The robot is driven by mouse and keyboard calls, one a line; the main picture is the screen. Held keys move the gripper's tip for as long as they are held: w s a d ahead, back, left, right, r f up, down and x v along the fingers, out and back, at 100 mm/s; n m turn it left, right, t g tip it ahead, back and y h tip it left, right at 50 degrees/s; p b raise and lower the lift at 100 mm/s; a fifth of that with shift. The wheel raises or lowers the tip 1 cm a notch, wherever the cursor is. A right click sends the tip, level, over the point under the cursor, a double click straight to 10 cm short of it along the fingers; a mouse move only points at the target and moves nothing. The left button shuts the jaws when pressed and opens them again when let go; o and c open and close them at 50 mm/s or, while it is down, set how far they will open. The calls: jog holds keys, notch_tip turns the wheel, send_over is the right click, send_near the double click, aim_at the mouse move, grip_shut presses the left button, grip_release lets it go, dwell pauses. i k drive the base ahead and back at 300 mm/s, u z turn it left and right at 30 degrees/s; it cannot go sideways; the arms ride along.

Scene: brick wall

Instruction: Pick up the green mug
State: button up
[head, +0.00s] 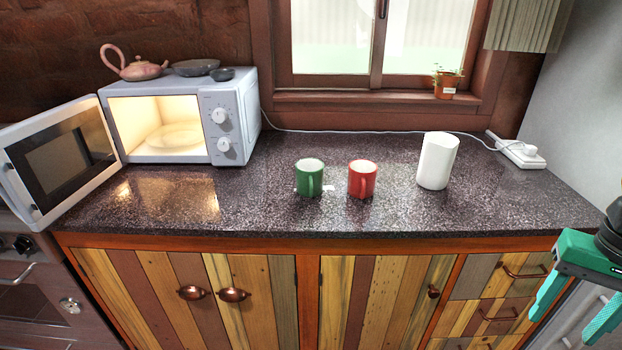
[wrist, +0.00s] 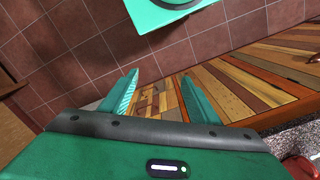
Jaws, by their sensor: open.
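The green mug (head: 309,178) stands upright on the dark speckled countertop (head: 250,205), left of a red mug (head: 362,180), with a small gap between them. Its handle faces the front. My gripper (head: 578,318) is at the far right in the head view, in front of the drawers and lower than the countertop, well away from the green mug. It is open and empty. In the wrist view my gripper (wrist: 160,92) has its two fingers apart, with the wooden cabinet front beyond them. The green mug is not visible in the wrist view.
A white cylinder (head: 437,161) stands right of the red mug. An open microwave (head: 230,115) is at the left, its door (head: 62,158) swung forward. A power strip (head: 520,152) lies at the back right. The counter in front of the mugs is clear.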

aim_at(310, 176)
jog(key=z, duration=2.5)
jog(key=i, duration=0.9)
jog(key=u, duration=2.65)
